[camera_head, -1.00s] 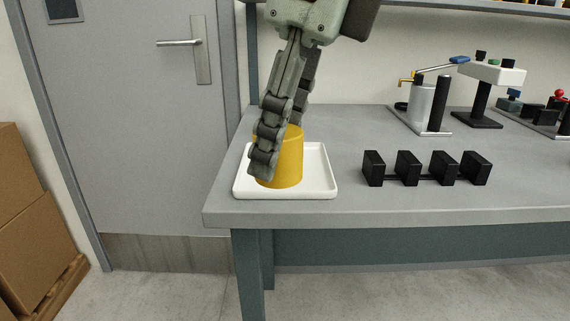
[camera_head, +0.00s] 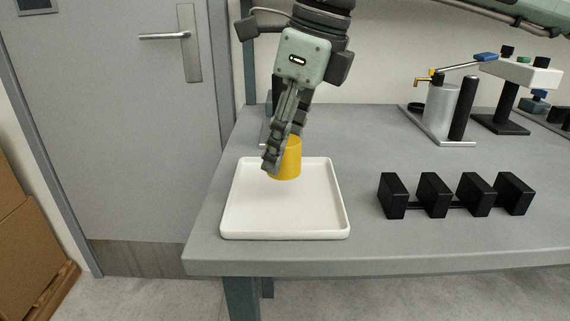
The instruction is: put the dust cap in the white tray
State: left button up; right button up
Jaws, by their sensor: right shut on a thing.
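The dust cap (camera_head: 289,158) is a yellow, slightly tapered cup shape. My right gripper (camera_head: 280,157) is shut on it, with its dark fingers pointing down and covering the cap's left side. The white tray (camera_head: 285,212) is a shallow square with a raised rim, near the bench's left end. In the picture the cap overlaps the tray's back rim and rear floor. I cannot tell whether it touches the tray. The tray's visible floor is empty. My left gripper is not in view.
A row of several black blocks (camera_head: 434,194) stands right of the tray. A metal cylinder fixture (camera_head: 440,110) stands farther back, beside a white-topped device (camera_head: 520,73). The grey bench (camera_head: 400,248) is bare in front. A door (camera_head: 130,130) is at the left.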

jog(key=shift+w+f, duration=0.45)
jog(key=shift+w, duration=0.2)
jog(key=shift+d+f, duration=0.1)
jog(key=shift+f, duration=0.2)
notch_tip(320, 180, down, 3)
jog(key=shift+f, duration=0.1)
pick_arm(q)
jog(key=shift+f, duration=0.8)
pick_arm(e)
jog(key=shift+f, duration=0.1)
